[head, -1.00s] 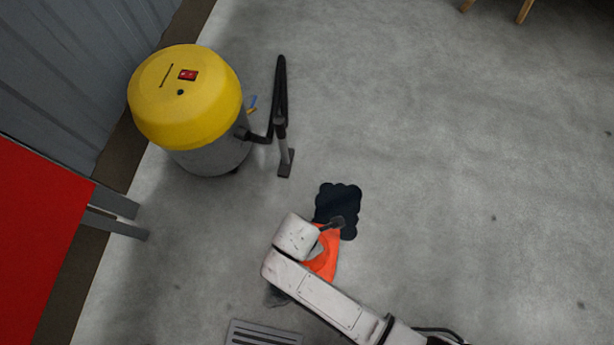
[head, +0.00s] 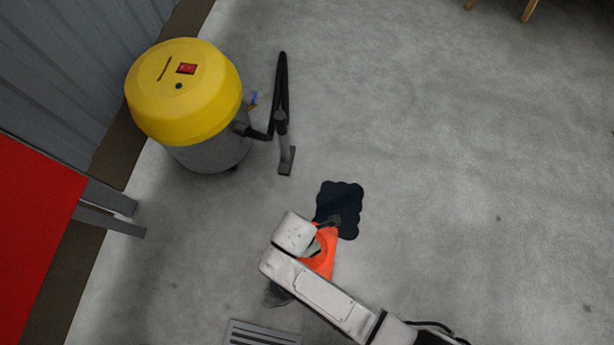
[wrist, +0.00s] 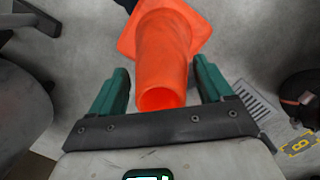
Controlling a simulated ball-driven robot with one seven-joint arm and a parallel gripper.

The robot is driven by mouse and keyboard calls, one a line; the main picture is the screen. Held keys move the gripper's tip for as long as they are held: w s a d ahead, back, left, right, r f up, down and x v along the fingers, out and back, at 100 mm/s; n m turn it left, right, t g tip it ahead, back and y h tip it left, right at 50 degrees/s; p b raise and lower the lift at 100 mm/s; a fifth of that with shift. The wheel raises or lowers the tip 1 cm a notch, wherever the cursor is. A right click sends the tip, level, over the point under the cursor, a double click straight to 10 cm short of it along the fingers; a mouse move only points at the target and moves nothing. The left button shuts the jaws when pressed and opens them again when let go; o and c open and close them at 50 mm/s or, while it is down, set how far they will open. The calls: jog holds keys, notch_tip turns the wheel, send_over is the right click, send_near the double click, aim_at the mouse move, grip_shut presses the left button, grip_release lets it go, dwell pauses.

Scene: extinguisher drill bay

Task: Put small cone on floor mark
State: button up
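The small orange cone (head: 321,262) is on the floor beside the dark patch, partly hidden by my arm in the head view. In the wrist view the cone (wrist: 165,50) has its open narrow end towards me and its square base farther off. My gripper (wrist: 160,85) has its two green fingers apart, one on each side of the narrow end, with gaps showing on both sides. I cannot tell whether the cone stands fully upright. A yellow marking (wrist: 300,145) shows at the right of the wrist view; I cannot tell whether it is the floor mark.
A dark patch (head: 343,203) lies on the floor by the cone. A yellow and grey vacuum (head: 188,95) with a black hose stands at upper left. A floor grate (head: 262,334) is at the bottom. A red panel (head: 35,240) is at left.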

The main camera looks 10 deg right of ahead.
jog(key=shift+o, duration=0.9)
notch_tip(320, 180, up, 12)
jog(key=a+p, duration=0.1)
jog(key=p, duration=0.4)
jog(key=shift+s+a, duration=0.35)
jog(key=shift+s, duration=0.05)
jog(key=s+d+r+m, duration=0.2)
jog(key=d+r+m, duration=0.2)
jog(key=d+m, duration=0.3)
jog(key=s+d+r+m+y, duration=0.1)
jog(key=s+d+r+m, duration=0.1)
jog(key=d+r+m, duration=0.3)
jog(key=s+d+r+m, duration=0.3)
jog(key=d+r+m, duration=0.1)
jog(key=d+m, duration=0.7)
jog(key=d, duration=0.3)
jog(key=shift+d+r, duration=0.15)
jog(key=shift+d, duration=0.15)
jog(key=shift+w, duration=0.1)
